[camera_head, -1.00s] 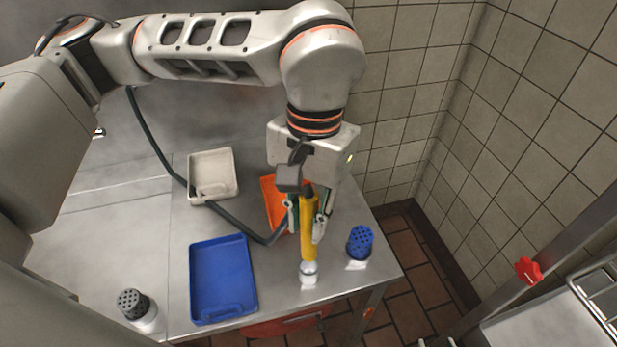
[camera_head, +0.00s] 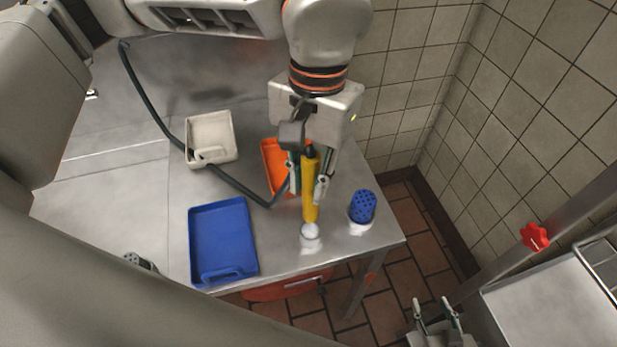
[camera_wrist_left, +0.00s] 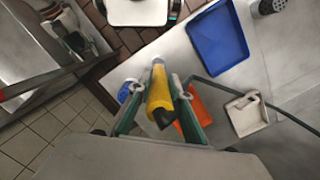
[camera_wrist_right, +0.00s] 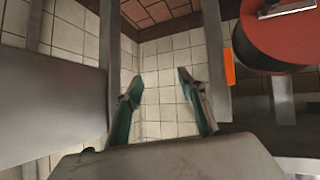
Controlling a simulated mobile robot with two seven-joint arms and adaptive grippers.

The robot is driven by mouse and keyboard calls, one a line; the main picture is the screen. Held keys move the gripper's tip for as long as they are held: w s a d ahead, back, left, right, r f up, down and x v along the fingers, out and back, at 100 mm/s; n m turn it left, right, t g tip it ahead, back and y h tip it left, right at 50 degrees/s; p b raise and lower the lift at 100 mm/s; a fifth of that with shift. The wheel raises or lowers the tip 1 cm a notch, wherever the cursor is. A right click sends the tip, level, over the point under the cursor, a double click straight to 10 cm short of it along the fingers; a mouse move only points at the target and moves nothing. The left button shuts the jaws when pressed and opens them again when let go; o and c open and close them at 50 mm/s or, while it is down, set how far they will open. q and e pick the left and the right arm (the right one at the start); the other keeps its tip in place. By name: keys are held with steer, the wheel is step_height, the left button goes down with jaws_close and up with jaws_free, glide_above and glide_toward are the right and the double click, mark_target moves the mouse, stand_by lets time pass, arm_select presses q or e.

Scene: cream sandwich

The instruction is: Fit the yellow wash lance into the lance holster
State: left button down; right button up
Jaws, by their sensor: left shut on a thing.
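The yellow wash lance (camera_head: 311,190) is held upright or nearly so in my left gripper (camera_head: 307,178), shut around its upper part. Its dark end is up, and its yellow body also shows in the left wrist view (camera_wrist_left: 159,95). The lance's lower end meets a small pale, shiny round piece (camera_head: 310,232) near the table's front edge. I cannot tell whether this piece is the holster or the lance's own tip, nor whether anything is inserted. My right gripper (camera_head: 436,314) is open and empty, off the table at the lower right; its spread fingers show in the right wrist view (camera_wrist_right: 160,90).
A blue tray (camera_head: 222,208), white tray (camera_head: 224,124) and orange tray (camera_head: 270,154) lie on the steel table (camera_head: 110,205). A blue perforated cylinder (camera_head: 363,205) stands right of the lance. A dark hose (camera_head: 156,115) crosses the table. Tiled walls stand behind and right.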

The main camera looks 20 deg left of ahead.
mark_target(308, 220)
arm_select(q)
step_height(308, 220, down, 2)
steer(key=shift+f+b, duration=0.1)
steer(key=shift+b, duration=0.55)
steer(key=shift+f+b, duration=0.8)
steer(key=shift+f, duration=0.2)
arm_select(e)
steer(key=shift+w+a+f+y, duration=0.15)
steer(key=shift+a+f, duration=0.1)
steer(key=shift+f, duration=0.35)
steer(key=shift+a+f+y, duration=0.15)
steer(key=shift+a+f, duration=0.05)
steer(key=shift+f, duration=0.4)
arm_select(q)
steer(key=shift+b, duration=0.4)
arm_select(e)
steer(key=shift+f, duration=0.45)
arm_select(q)
steer(key=shift+f+b, duration=1.85)
steer(key=shift+f, duration=0.75)
arm_select(e)
steer(key=shift+s+f, duration=0.2)
steer(key=shift+f, duration=0.6)
steer(key=shift+s+f, duration=0.2)
steer(key=shift+f, duration=0.55)
steer(key=shift+s+f, duration=0.2)
steer(key=shift+f, duration=0.6)
arm_select(q)
steer(key=c, duration=1.8)
jaws_free()
